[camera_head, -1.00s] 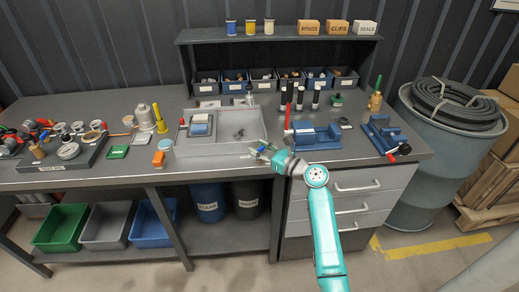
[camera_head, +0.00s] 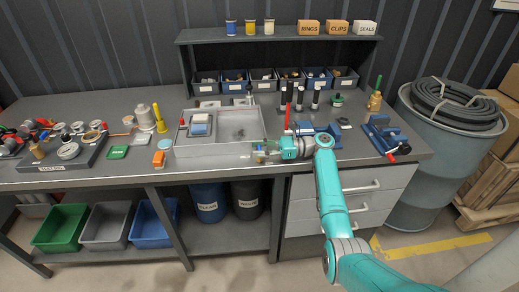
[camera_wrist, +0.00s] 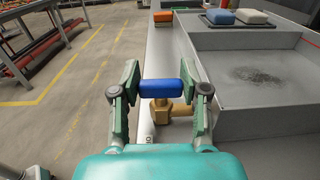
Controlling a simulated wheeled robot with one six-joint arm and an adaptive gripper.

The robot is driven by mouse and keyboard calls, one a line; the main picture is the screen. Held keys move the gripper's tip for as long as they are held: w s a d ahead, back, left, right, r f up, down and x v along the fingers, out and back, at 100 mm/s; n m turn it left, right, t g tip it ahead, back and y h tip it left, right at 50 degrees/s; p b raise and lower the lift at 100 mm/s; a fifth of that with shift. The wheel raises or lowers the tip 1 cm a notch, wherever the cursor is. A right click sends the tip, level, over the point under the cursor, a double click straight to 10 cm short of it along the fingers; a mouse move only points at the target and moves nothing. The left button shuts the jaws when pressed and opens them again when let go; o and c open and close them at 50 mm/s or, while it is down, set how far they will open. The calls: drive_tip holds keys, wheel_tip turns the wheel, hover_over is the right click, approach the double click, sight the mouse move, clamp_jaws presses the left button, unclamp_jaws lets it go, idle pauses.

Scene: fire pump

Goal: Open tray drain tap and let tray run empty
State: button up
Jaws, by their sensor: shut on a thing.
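The grey tray (camera_head: 232,128) sits on the bench, with a walled basin at its right. In the wrist view the tray basin (camera_wrist: 255,85) has a dark, speckled patch on its floor. The drain tap has a blue handle (camera_wrist: 161,89) above a brass body (camera_wrist: 165,110) at the tray's front side. My gripper (camera_wrist: 160,90) has one finger at each end of the blue handle and is shut on it. In the head view my gripper (camera_head: 264,152) is at the tray's front right corner, and the tap is small there. I cannot tell whether liquid flows.
A blue vice (camera_head: 325,130) stands right of the tray, close to my arm. Below the bench stand a blue bucket (camera_head: 208,203) and a dark waste bucket (camera_head: 246,200). Drawers (camera_head: 360,185) are below my arm.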

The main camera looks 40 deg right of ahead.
drive_tip(key=shift+n+g, duration=0.3)
drive_tip(key=shift+g, duration=0.1)
drive_tip(key=o, duration=1.2)
drive_tip(key=shift+c, duration=0.2)
drive_tip(key=shift+t, duration=0.4)
